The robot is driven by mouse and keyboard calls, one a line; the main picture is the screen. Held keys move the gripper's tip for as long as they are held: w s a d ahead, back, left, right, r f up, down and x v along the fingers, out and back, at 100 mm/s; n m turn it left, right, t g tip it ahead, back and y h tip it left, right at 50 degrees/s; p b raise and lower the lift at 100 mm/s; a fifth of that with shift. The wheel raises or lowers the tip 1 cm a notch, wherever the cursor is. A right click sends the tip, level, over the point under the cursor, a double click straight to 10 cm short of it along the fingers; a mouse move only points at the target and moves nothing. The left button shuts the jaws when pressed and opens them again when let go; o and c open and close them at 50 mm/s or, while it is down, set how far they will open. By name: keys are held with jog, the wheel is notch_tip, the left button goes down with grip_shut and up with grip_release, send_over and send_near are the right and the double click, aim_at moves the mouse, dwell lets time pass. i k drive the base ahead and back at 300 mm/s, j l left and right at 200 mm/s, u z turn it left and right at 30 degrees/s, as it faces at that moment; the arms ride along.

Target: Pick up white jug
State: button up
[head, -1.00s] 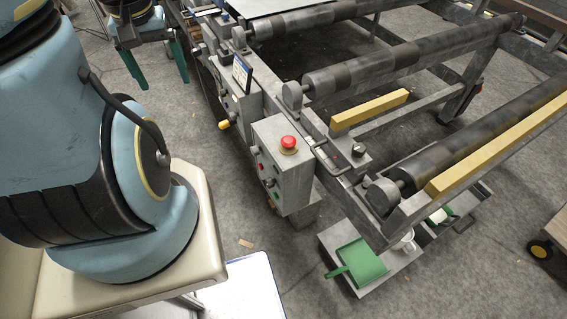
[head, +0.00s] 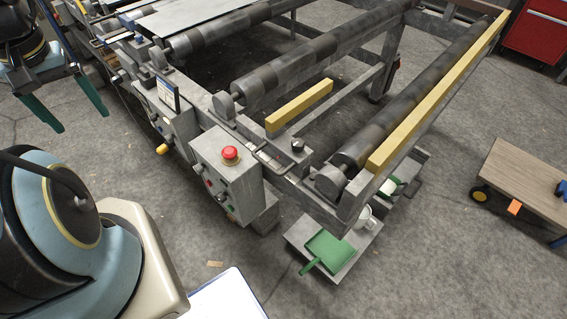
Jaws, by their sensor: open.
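The white jug (head: 365,217) stands low down on a grey slab (head: 347,262) near the floor, below the front corner of the roller conveyor. The conveyor frame partly hides it. A green dustpan (head: 328,250) lies on the same slab just in front of the jug. My gripper (head: 75,112) is at the upper left of the head view, with its two dark green fingers spread apart and nothing between them. It is far from the jug, on the other side of the control box.
The roller conveyor (head: 310,57) with yellow bars fills the middle. A grey control box (head: 226,180) with a red button stands at its near side. A wooden-topped cart (head: 525,180) and a red cabinet (head: 537,28) are at right. Open floor (head: 440,255) lies at the lower right.

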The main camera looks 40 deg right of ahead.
aim_at(366, 214)
jog(key=k+l, duration=1.45)
jog(key=k, duration=0.1)
